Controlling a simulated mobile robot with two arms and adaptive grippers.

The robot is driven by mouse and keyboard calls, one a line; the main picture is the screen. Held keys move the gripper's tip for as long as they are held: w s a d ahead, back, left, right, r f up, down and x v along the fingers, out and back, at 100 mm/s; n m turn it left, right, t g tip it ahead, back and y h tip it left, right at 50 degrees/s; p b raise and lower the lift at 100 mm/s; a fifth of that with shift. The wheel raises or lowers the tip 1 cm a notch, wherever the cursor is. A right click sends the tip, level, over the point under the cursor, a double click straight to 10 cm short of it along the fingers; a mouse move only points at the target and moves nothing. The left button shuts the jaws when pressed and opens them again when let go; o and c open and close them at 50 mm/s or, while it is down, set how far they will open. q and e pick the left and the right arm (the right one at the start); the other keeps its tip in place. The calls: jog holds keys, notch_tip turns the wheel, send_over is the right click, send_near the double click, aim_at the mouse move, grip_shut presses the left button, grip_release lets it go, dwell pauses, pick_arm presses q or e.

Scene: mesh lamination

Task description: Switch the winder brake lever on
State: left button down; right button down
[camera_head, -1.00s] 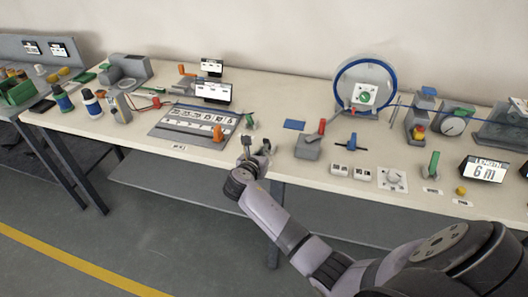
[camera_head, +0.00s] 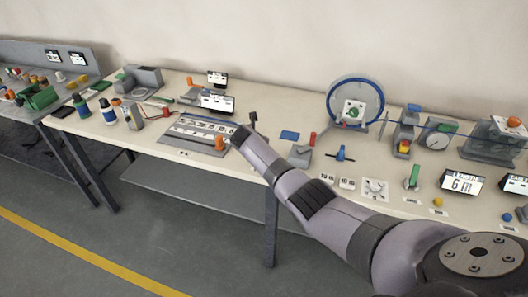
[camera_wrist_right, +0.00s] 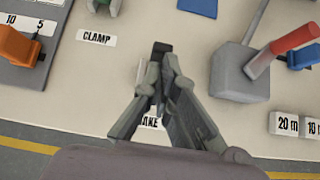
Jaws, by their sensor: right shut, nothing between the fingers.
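The right gripper (camera_wrist_right: 161,62) is shut and empty in the right wrist view, over the tabletop. A white label ending in "AKE" (camera_wrist_right: 151,122) shows partly behind its fingers. No lever is clearly visible at that label; the gripper may hide one. To the right stands a grey block (camera_wrist_right: 226,72) with a red-handled lever (camera_wrist_right: 290,38), apart from the fingers; I cannot tell if this is the brake lever. In the head view the red handle (camera_head: 313,138) shows beside my right arm, which hides most of the right gripper. The left gripper is not in view.
An orange knob (camera_wrist_right: 20,46) is farther left. A blue pad (camera_wrist_right: 198,7) lies beyond. A "20 m" button (camera_wrist_right: 285,124) is at the right.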

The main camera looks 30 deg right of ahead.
jog(key=shift+w+d+f+g+y+b, duration=0.1)
jog(key=shift+w+d+g+y+b, duration=0.3)
jog(key=shift+w+g+y, duration=0.35)
jog(key=shift+d, duration=0.25)
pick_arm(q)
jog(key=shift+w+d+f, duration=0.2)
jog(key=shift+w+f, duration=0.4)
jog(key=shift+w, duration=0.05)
pick_arm(e)
jog(key=shift+d, duration=0.15)
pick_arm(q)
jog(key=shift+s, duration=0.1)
pick_arm(e)
jog(key=shift+w, duration=0.2)
